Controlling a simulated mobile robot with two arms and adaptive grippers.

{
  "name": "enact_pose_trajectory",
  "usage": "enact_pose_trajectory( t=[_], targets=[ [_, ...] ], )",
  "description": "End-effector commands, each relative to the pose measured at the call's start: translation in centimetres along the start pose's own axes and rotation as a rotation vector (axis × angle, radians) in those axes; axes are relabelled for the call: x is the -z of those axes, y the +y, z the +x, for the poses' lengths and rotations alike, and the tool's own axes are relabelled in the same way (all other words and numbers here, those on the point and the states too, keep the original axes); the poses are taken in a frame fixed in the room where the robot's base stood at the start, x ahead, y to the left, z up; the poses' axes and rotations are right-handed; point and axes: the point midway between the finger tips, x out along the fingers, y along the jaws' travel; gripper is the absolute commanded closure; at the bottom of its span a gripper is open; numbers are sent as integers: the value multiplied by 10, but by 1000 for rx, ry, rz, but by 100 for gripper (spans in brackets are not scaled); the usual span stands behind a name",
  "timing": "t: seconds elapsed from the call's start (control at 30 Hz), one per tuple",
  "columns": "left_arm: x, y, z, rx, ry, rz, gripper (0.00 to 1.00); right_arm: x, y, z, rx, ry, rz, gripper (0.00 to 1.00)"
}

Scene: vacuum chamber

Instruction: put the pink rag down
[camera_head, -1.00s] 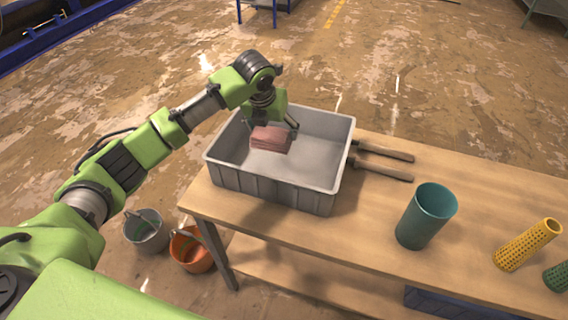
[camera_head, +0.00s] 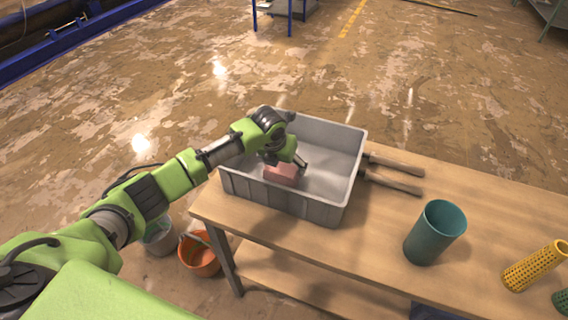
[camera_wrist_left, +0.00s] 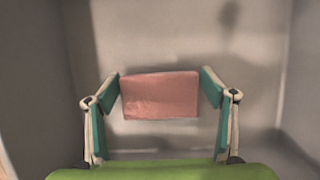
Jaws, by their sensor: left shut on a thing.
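The pink rag (camera_head: 281,174) is a folded block held low inside the grey crate (camera_head: 340,187). My left gripper (camera_head: 286,165) reaches down into the crate from above and is shut on the rag. In the left wrist view the rag (camera_wrist_left: 160,96) sits between the two fingertips (camera_wrist_left: 160,90), with the pale crate floor behind it. I cannot tell whether the rag touches the floor of the crate. My right gripper is not in view.
The crate stands at the left end of a wooden table (camera_head: 330,233). Two wooden-handled tools (camera_head: 395,182) lie to its right, then a teal cup (camera_head: 434,233) and a yellow perforated cylinder (camera_head: 535,266). A grey bucket (camera_head: 159,240) and an orange bucket (camera_head: 199,256) stand on the floor.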

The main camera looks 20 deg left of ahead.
Motion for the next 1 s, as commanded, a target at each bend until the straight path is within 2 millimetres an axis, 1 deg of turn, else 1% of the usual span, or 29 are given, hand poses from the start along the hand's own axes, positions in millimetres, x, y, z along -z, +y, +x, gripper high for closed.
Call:
enact_pose_trajectory(
  t=[0.17,0.2,0.23,0.27,0.57,0.67,0.77,0.87,1.0],
  targets=[
    [1,0,1,0,0,0,48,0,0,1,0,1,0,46],
    [1,0,1,0,0,0,17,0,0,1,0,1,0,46],
    [1,0,1,0,1,0,9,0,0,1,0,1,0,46],
    [1,0,1,0,1,0,7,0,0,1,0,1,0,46],
    [0,0,1,0,0,-1,7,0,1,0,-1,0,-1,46],
    [-1,0,-3,1,-1,0,7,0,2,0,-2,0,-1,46],
    [-1,0,-13,1,-2,0,7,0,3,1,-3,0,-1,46],
    [-1,0,-29,1,-3,1,7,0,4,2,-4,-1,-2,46],
    [-2,0,-59,1,-5,1,7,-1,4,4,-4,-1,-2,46]
  ],
)
